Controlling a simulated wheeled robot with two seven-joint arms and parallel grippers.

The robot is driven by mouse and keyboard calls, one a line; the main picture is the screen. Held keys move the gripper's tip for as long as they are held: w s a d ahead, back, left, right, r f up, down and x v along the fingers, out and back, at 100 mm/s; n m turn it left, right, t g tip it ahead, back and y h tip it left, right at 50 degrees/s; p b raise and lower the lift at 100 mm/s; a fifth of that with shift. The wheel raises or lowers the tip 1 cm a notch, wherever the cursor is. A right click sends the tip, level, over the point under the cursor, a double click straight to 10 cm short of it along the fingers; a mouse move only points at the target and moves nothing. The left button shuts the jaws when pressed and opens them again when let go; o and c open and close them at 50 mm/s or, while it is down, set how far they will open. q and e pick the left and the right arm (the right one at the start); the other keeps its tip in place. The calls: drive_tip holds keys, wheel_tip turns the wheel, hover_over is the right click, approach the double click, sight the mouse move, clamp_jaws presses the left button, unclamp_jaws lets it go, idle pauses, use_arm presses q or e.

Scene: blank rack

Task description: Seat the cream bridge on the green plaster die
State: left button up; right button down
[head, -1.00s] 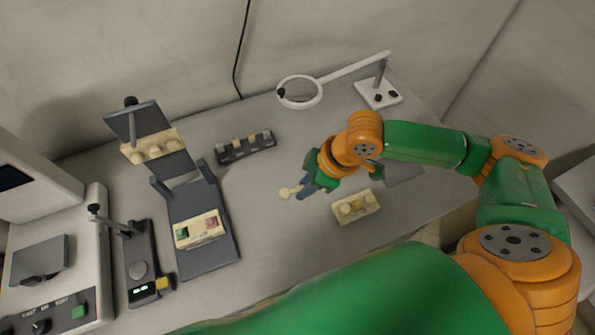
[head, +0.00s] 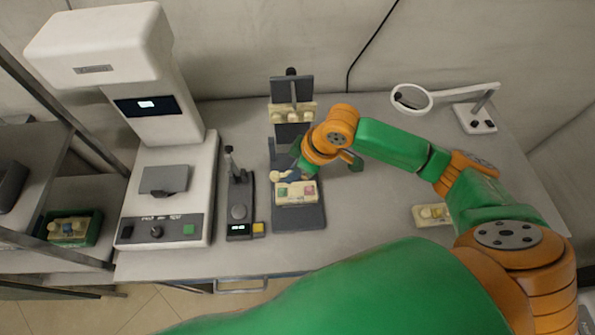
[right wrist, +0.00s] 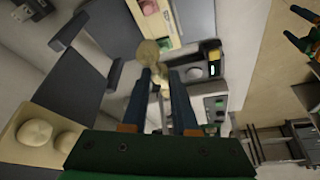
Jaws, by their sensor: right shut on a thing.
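My right gripper (head: 291,176) is shut on the cream bridge (head: 279,176). The bridge sticks out past the fingertips (right wrist: 161,76), and its rounded end (right wrist: 148,52) shows in the right wrist view. In the head view, gripper and bridge are just above the back left of the pale block on the dark articulator's lower plate. The green plaster die (head: 282,193) is in the left part of this block, beside a pink one (head: 308,190). I cannot tell the gap between bridge and die.
The articulator's upright (head: 291,88) carries cream teeth (head: 293,113) behind the gripper. A small dark gauge (head: 239,212) and a large white machine (head: 168,205) stand to the left. A cream block (head: 431,215) and a ring magnifier (head: 411,98) are at right. The table between is clear.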

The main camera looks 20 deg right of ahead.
drive_tip(key=shift+d+f, duration=0.1)
drive_tip(key=shift+d, duration=0.9)
drive_tip(key=shift+a+r+p, duration=0.2)
drive_tip(key=shift+a+p, duration=0.1)
drive_tip(key=shift+p, duration=0.3)
wheel_tip(320, 180, down, 6)
drive_tip(key=b, duration=0.4)
drive_tip(key=shift+f, duration=0.15)
use_arm(q)
drive_tip(key=shift+w+d+f, duration=0.1)
drive_tip(key=shift+d+f, duration=0.25)
drive_tip(key=shift+f, duration=0.3)
drive_tip(key=shift+d+f, duration=0.35)
drive_tip(key=shift+f, duration=0.25)
drive_tip(key=shift+r, duration=0.1)
use_arm(e)
drive_tip(key=shift+p, duration=0.45)
use_arm(q)
drive_tip(key=shift+r, duration=0.3)
